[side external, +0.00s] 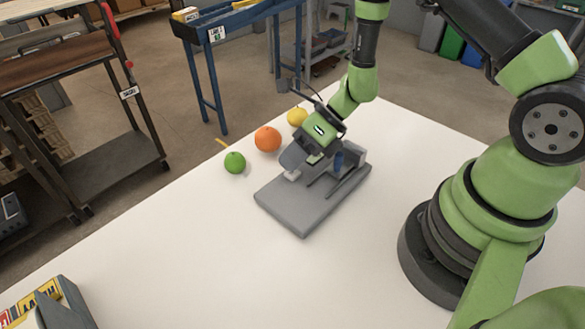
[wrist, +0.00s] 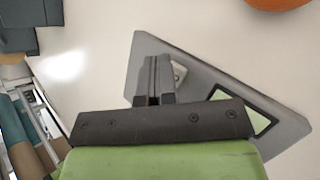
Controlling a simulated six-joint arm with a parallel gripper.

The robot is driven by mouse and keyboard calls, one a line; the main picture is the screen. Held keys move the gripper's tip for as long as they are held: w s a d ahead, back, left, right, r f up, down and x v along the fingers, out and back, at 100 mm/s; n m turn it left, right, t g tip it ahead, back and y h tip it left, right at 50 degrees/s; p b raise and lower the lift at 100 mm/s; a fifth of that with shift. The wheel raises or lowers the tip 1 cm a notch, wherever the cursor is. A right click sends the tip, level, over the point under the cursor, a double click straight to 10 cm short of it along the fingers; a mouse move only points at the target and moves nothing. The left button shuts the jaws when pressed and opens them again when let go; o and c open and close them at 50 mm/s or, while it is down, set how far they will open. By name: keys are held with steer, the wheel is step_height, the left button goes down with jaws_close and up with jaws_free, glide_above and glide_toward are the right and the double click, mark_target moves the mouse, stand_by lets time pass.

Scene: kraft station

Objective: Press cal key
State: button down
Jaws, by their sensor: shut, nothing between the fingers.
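A grey bench device (side external: 300,210) with a flat base lies on the white table. My gripper is low over its back part and hides some of it in the side view. In the wrist view, the device's grey panel (wrist: 205,72) carries a pale green screen (wrist: 245,110) at right. A small pale key-like patch (wrist: 179,72) lies just right of the fingers; its label is unreadable. My gripper (wrist: 153,62) is shut and empty, its two fingers together over the panel's left part. I cannot tell whether the fingertips touch the panel.
A green fruit (side external: 235,162), an orange (side external: 267,138) and a yellow fruit (side external: 298,116) sit left of and behind the device. A box (side external: 62,300) stands at the table's near left corner. The table front is clear.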

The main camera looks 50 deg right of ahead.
mark_target(295, 182)
steer(key=shift+s+r, duration=0.1)
steer(key=shift+r, duration=0.7)
steer(key=shift+r, duration=2.5)
steer(key=shift+r, duration=0.2)
steer(key=s+a+r+n+h, duration=0.1)
steer(key=s+r+n, duration=0.2)
steer(key=r+n, duration=0.45)
steer(key=s+a+r+n+h, duration=0.1)
steer(key=s+r+n, duration=0.3)
steer(key=r+n, duration=0.35)
steer(key=s+d+r+n+t+h, duration=0.3)
steer(key=s+n, duration=0.5)
steer(key=n, duration=0.4)
step_height(295, 182, up, 2)
steer(key=shift+s+d+r+n+h, duration=0.1)
steer(key=shift+s+d+n+h, duration=0.25)
steer(key=shift+d+h, duration=0.4)
